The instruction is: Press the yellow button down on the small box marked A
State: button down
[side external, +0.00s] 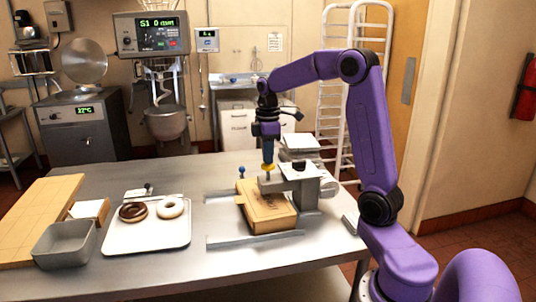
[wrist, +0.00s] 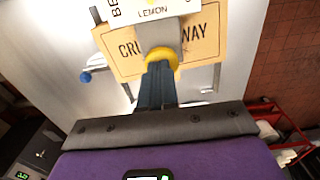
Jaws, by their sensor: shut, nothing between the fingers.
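The yellow button (side external: 267,168) is a round disc on the end of a grey fixture (side external: 298,180) that overhangs a cardboard box (side external: 270,221). It also shows in the wrist view (wrist: 173,54), partly hidden behind my fingers. My gripper (side external: 268,158) is shut and empty, pointing down with its tips right at the button, seemingly touching or just above it. In the wrist view the fingertips (wrist: 160,68) overlap the button's near edge. I cannot tell whether the button is pressed down.
A blue-topped knob (side external: 241,170) stands left of the cardboard box. A white tray (side external: 150,240) holds a dark-glazed and a white-glazed doughnut. A grey bin (side external: 64,244) and a wooden board (side external: 28,225) are farther left.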

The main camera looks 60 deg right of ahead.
jog(key=shift+s+f, duration=0.1)
jog(key=shift+f, duration=1.35)
notch_tip(320, 180, up, 15)
dwell(0.5)
dwell(0.7)
